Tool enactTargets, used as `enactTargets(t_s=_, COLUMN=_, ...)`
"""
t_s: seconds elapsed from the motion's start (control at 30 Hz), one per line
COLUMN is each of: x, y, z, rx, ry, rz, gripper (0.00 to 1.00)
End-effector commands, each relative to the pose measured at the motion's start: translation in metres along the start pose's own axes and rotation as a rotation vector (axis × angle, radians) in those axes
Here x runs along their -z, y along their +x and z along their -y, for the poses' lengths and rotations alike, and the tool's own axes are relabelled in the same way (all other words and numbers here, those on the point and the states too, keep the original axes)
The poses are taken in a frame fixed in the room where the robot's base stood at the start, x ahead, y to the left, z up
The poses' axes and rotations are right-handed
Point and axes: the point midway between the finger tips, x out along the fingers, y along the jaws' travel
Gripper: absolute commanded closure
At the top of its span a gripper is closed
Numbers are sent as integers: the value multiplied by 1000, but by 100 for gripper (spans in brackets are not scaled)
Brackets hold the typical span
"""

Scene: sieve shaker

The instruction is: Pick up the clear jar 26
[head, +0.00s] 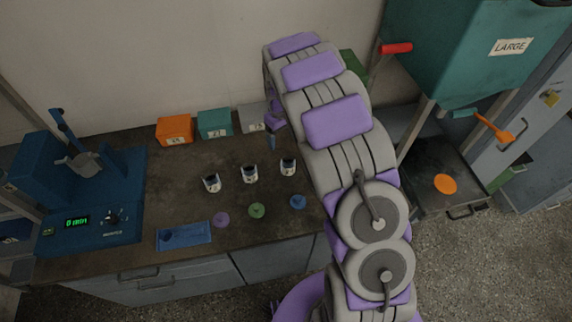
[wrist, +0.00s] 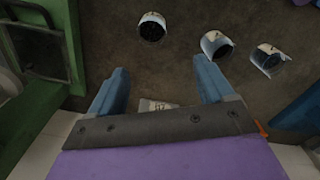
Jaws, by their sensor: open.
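Three small clear jars with dark contents and white labels stand in a row on the brown bench: a left jar (head: 211,183), a middle jar (head: 250,174) and a right jar (head: 288,165). I cannot read their numbers, so I cannot tell which is 26. The wrist view shows the three jars too, at its top: one left (wrist: 152,27), one middle (wrist: 216,45), one right (wrist: 268,60). My gripper (wrist: 161,66) has its two blue fingers apart with nothing between them. In the head view only a blue fingertip (head: 271,143) shows, behind the right jar.
Purple (head: 221,219), green (head: 257,210) and blue (head: 298,202) discs lie in front of the jars. Orange (head: 175,130), teal (head: 214,123) and grey (head: 252,118) bins line the wall. A blue machine (head: 85,200) stands left, and a blue tray (head: 184,236) lies near the front edge.

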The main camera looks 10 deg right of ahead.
Motion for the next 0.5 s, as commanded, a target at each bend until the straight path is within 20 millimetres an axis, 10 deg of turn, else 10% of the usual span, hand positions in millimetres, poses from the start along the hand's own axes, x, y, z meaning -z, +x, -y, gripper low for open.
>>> enactTargets(t_s=0.5, x=-2, y=95, z=-4, rx=4, ry=2, rz=-2, gripper=19)
